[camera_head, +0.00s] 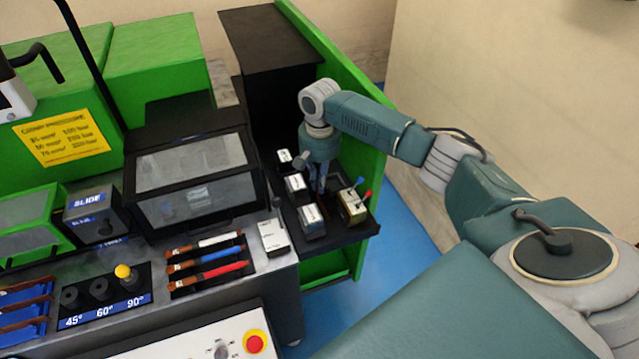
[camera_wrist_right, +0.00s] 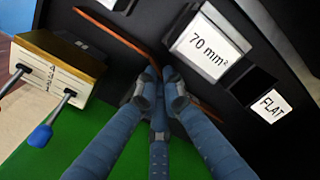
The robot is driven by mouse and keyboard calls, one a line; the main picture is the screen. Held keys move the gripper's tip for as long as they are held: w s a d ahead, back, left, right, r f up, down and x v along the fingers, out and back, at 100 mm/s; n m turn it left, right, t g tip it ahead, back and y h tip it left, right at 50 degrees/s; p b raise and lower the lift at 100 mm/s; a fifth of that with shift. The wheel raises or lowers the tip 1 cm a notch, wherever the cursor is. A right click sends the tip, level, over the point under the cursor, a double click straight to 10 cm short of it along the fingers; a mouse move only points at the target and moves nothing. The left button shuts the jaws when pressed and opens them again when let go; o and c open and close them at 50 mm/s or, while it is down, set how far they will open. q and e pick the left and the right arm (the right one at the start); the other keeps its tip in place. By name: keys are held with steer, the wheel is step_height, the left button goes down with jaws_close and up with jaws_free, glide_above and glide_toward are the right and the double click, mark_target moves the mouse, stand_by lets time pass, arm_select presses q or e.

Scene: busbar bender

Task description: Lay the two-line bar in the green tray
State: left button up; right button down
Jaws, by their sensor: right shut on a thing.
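My right gripper (camera_head: 321,190) reaches down over the black shelf at the right end of the machine. In the right wrist view its fingers (camera_wrist_right: 162,92) are shut on a thin copper-brown bar (camera_wrist_right: 118,38), which runs slantwise beside the block marked 70 mm². No line marks can be made out on the bar, and the fingers hide part of it. A green surface lies below the fingers in the wrist view; I cannot tell whether it is the green tray. My left gripper is not in view.
Labelled blocks (camera_head: 312,221) and a box with red and blue levers (camera_head: 353,205) crowd the shelf (camera_head: 345,236). A tall green panel (camera_head: 345,85) stands behind it. A rack (camera_head: 208,264) with white, blue and red pieces lies on the bench, left of the shelf.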

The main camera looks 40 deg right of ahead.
steer(key=shift+f, duration=0.45)
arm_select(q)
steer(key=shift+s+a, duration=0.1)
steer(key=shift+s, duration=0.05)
arm_select(e)
steer(key=shift+s+a+f, duration=0.1)
steer(key=shift+s+f, duration=0.1)
steer(key=shift+f, duration=0.3)
steer(key=c, duration=2.2)
jaws_free()
steer(key=shift+f, duration=0.1)
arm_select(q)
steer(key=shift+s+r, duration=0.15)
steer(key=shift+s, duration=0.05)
arm_select(e)
steer(key=shift+w, duration=0.15)
